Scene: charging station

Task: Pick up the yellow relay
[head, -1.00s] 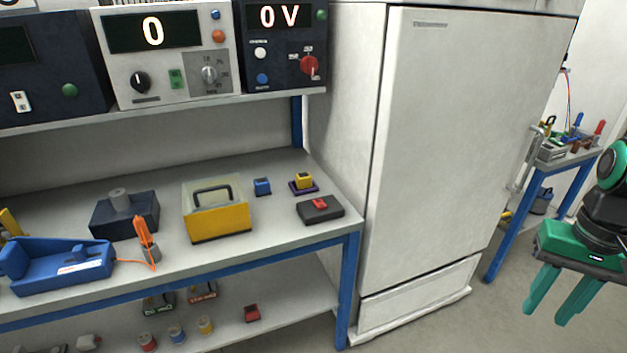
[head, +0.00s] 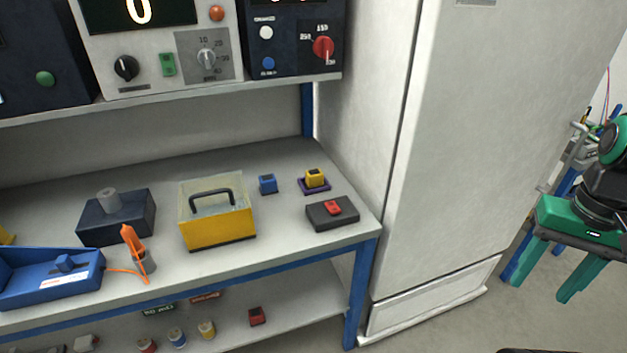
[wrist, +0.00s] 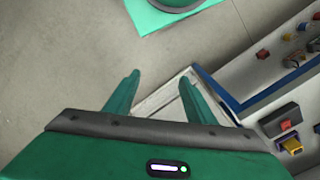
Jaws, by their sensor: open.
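The yellow relay (head: 314,177) is a small yellow block with a dark top. It sits on a purple base (head: 315,187) at the right end of the bench's upper surface, and it also shows at the right of the wrist view (wrist: 292,145). My gripper (head: 545,287) is at the right of the head view, over the floor in front of the white cabinet, well apart from the relay. Its two green fingers are spread, with nothing between them; the wrist view also shows the fingers (wrist: 155,88) apart.
A red block on a dark base (head: 332,214) sits in front of the relay, and a blue block (head: 267,184) to its left. A yellow box with a handle (head: 218,228) stands further left. The instrument shelf (head: 200,98) overhangs the bench's back. The white cabinet (head: 490,130) stands right.

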